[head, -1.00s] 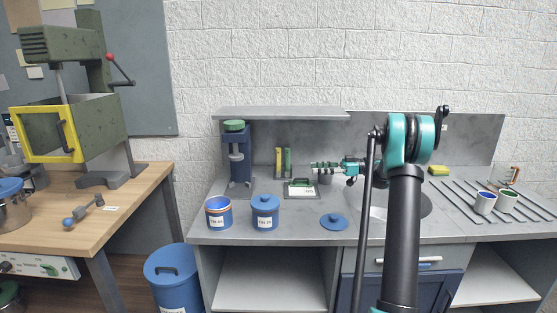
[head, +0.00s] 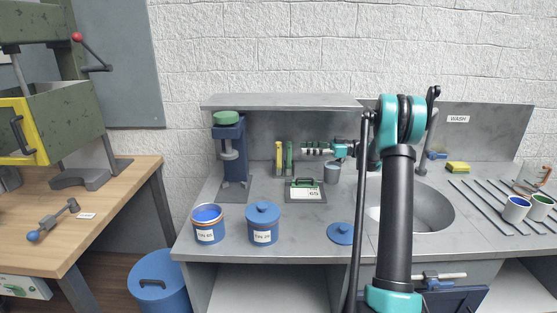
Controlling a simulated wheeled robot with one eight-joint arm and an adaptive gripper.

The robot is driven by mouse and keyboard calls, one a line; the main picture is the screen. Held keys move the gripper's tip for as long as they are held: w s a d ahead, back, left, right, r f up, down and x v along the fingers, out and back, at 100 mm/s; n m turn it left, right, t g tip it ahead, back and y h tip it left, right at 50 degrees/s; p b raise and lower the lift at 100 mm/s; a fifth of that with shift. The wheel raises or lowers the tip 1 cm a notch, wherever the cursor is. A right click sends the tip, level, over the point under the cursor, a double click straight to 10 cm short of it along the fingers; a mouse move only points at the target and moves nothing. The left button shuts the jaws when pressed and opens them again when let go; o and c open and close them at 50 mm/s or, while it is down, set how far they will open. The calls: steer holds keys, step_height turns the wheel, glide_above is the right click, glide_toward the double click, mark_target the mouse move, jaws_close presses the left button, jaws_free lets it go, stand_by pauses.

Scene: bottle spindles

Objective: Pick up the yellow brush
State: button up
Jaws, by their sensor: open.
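The yellow brush (head: 279,156) looks like a slim upright yellow piece at the back of the grey counter, beside a similar green one (head: 289,157). It is small in view, and its bristles cannot be made out. My gripper (head: 304,149) is open and points left. In the picture its fingertips are just right of the green piece, with the yellow brush beyond. No contact is visible, and the depth between them is hard to judge.
A grey cup (head: 332,173) stands below my gripper. A green-handled scale-like box (head: 305,194) sits in front of the brushes. A blue press (head: 232,160) stands left. Two blue tins (head: 263,228) and a lid (head: 341,234) are nearer. A shelf (head: 280,102) overhangs the area.

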mark_target(279, 147)
steer(key=a, duration=0.6)
steer(key=shift+a, duration=0.3)
steer(key=a, duration=0.5)
steer(key=shift+s+r, duration=0.15)
steer(key=shift+r, duration=0.15)
jaws_close()
